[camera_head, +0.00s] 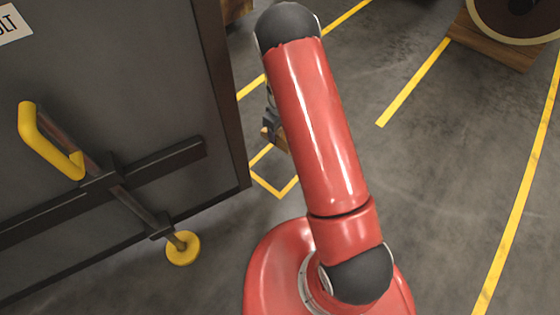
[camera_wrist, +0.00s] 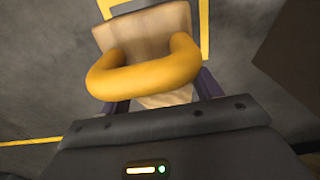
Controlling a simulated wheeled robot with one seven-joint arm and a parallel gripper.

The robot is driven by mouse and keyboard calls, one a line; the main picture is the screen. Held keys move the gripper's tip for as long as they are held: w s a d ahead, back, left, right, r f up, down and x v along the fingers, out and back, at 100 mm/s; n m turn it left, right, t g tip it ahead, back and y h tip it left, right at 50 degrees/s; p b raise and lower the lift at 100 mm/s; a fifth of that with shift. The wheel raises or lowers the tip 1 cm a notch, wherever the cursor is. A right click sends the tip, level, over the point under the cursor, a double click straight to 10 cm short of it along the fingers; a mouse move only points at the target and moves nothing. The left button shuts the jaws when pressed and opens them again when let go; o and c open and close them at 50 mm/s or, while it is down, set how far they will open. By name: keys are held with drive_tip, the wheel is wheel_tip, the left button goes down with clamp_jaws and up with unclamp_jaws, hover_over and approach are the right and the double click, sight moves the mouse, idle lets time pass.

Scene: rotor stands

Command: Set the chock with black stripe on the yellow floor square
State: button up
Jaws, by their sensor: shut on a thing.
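A wooden chock (camera_wrist: 145,28) with a thick yellow loop handle (camera_wrist: 145,75) is between my gripper's fingers (camera_wrist: 162,97) in the wrist view. My gripper is shut on it. A grey patch shows at the chock's far end, but I cannot tell whether it is a black stripe. The yellow floor square (camera_head: 279,195) is an outline partly hidden by my arm. In the wrist view its yellow lines (camera_wrist: 204,28) lie beyond the chock.
A dark cabinet (camera_head: 130,70) with a yellow-handled lever (camera_head: 50,142) stands at left, its edge close to the square. A wheel-like rotor (camera_head: 515,20) on a wooden base (camera_head: 492,42) is at upper right. Yellow lines (camera_head: 515,210) mark the otherwise bare floor at right.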

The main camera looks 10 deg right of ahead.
wheel_tip(320, 180, down, 16)
drive_tip(key=shift+f+b, duration=0.1)
drive_tip(key=shift+b, duration=1.1)
drive_tip(key=shift+f, duration=0.1)
drive_tip(key=o, duration=1.2)
